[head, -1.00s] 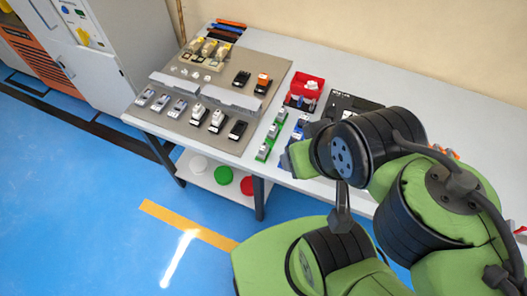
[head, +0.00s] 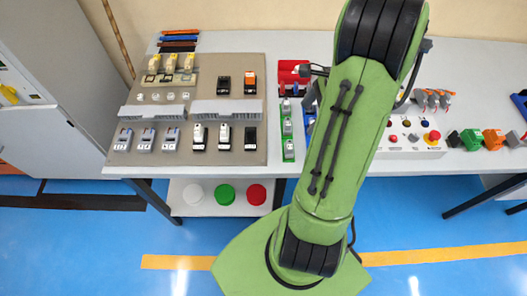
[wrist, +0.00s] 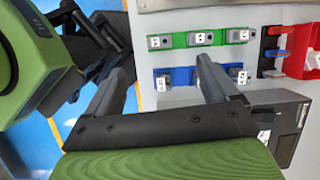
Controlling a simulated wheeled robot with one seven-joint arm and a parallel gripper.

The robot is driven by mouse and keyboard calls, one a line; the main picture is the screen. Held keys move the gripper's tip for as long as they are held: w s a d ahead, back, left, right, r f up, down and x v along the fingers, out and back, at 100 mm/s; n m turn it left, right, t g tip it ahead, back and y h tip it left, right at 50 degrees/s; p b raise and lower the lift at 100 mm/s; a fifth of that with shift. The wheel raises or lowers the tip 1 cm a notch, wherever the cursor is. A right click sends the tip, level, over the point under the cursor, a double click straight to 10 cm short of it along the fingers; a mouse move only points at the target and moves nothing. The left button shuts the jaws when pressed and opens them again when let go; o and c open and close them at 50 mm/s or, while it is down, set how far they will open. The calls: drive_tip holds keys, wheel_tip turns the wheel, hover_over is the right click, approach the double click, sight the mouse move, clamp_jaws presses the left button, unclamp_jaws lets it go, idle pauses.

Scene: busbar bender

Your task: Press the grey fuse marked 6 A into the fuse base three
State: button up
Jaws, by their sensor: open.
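Small grey blocks with white labels sit on a green strip (wrist: 178,40) and on a blue strip (wrist: 182,75) in the wrist view. Their marks are too small to read, so I cannot tell which is the 6 A fuse. My gripper (wrist: 163,70) is open and empty, its fingers apart over the blue strip, the right finger covering part of it. In the head view my arm hides the gripper and most of the blue strip. Several labelled parts stand on the brown board (head: 230,84); I cannot tell which is fuse base three.
Grey ducts (head: 225,110) cross the board. A red bin (head: 293,72) stands right of it. A dark box (wrist: 288,122) is close to my right finger. A control box with a red button (head: 434,135) and coloured connectors (head: 492,138) are farther right on the table.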

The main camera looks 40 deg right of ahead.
drive_tip(key=m+b, duration=0.1)
drive_tip(key=b, duration=0.2)
approach(291, 145)
drive_tip(key=x, duration=0.5)
drive_tip(key=shift+w+a+f, duration=0.15)
drive_tip(key=shift+w+a, duration=0.05)
drive_tip(key=b+x, duration=0.1)
drive_tip(key=x, duration=0.4)
drive_tip(key=shift+d+f, duration=0.1)
drive_tip(key=shift+f, duration=0.2)
drive_tip(key=shift+r, duration=0.1)
drive_tip(key=c, duration=1.2)
drive_tip(key=shift+o, duration=0.2)
wheel_tip(291, 145, up, 10)
drive_tip(key=shift+p, duration=1.25)
